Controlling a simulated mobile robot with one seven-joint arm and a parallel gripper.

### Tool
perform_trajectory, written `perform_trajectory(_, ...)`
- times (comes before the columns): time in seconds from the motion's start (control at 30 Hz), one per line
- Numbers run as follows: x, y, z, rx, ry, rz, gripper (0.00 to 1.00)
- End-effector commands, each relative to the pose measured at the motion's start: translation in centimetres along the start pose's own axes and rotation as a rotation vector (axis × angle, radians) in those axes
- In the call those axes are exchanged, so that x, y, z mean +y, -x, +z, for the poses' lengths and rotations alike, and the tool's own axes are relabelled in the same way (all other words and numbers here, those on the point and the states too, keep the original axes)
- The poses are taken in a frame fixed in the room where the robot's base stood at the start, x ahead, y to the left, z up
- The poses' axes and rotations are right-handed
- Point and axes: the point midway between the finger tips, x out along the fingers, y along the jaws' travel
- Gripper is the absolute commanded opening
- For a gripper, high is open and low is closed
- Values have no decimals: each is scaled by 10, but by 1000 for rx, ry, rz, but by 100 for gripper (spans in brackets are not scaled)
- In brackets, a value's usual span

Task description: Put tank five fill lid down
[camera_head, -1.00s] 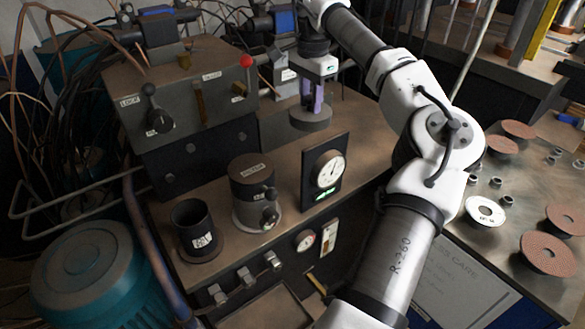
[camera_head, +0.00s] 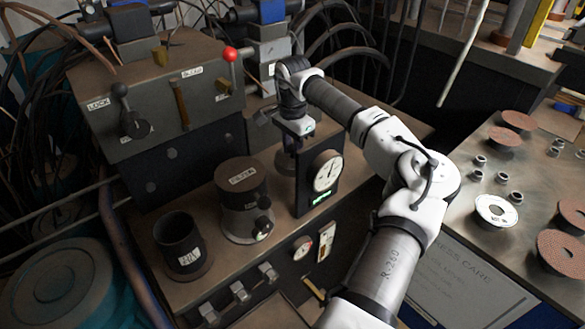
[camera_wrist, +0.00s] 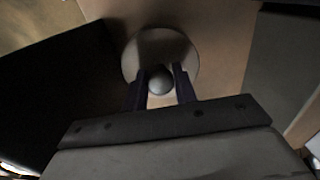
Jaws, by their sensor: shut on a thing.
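The lid is a round grey disc with a ball knob. In the wrist view the lid (camera_wrist: 160,45) lies below my gripper (camera_wrist: 161,88), whose two dark purple fingers are shut on either side of the knob (camera_wrist: 160,80). In the head view my gripper (camera_head: 291,143) points down behind the gauge panel, and the lid (camera_head: 284,163) shows only in part to the panel's left. Tan bench surface lies beneath the lid. I cannot tell whether the lid touches the surface or an opening, and I see no tank five label.
The black gauge panel (camera_head: 318,184) stands close in front of my gripper. A labelled canister (camera_head: 243,200) and an open black cup (camera_head: 183,246) stand to the left. A grey lever box (camera_head: 160,95) is behind them. Flap discs (camera_head: 562,255) lie on the right table.

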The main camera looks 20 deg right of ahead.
Motion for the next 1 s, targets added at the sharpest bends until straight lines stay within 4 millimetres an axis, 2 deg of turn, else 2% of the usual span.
perform_trajectory(0.13,0,-27,1,-2,0,1,3)
perform_trajectory(0.37,0,-44,0,-1,-1,0,3)
perform_trajectory(0.6,0,-77,0,-1,-1,1,3)
perform_trajectory(1.0,0,-86,0,1,0,0,3)
